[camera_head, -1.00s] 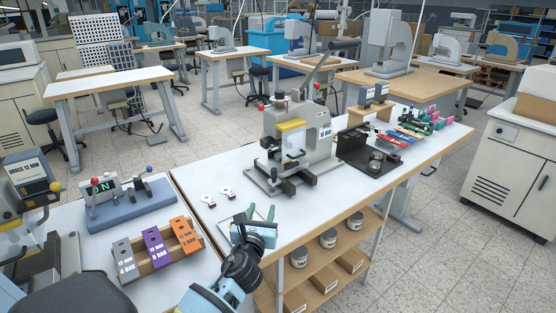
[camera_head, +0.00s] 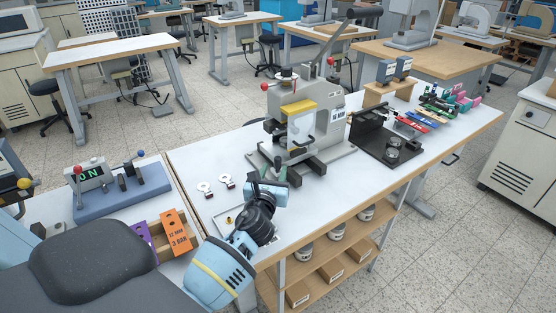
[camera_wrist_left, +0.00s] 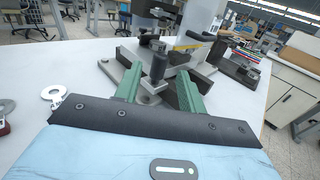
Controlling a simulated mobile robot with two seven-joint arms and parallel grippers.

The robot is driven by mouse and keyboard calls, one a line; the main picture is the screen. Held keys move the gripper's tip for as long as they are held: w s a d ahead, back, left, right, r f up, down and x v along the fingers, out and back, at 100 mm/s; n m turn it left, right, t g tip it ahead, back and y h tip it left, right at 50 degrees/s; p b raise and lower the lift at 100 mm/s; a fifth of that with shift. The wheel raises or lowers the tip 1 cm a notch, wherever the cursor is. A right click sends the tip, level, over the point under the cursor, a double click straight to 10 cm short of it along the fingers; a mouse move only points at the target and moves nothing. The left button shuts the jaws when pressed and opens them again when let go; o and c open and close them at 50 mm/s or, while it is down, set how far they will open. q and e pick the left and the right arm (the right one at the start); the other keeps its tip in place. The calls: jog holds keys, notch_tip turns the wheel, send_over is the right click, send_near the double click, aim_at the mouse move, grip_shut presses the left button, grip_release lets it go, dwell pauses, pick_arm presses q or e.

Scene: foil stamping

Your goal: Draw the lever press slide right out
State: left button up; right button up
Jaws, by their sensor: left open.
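The lever press (camera_head: 300,115) is grey with a yellow strip and a long lever, and stands on the white bench. My left gripper (camera_head: 264,160) is at the near left of its base. I cannot tell whether a finger touches the knob. My right gripper is not in view.
Two white ring-ended tags (camera_head: 226,181) lie left of the press. A black fixture (camera_head: 385,140) and coloured strips (camera_head: 412,124) stand to its right. A blue-based stand (camera_head: 122,195) and an orange block (camera_head: 178,232) are on the left table.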

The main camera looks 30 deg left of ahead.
aim_at(277, 162)
pick_arm(q)
jog(key=shift+b+x, duration=0.35)
jog(key=shift+x, duration=2.7)
jog(key=shift+c, duration=0.4)
grip_shut()
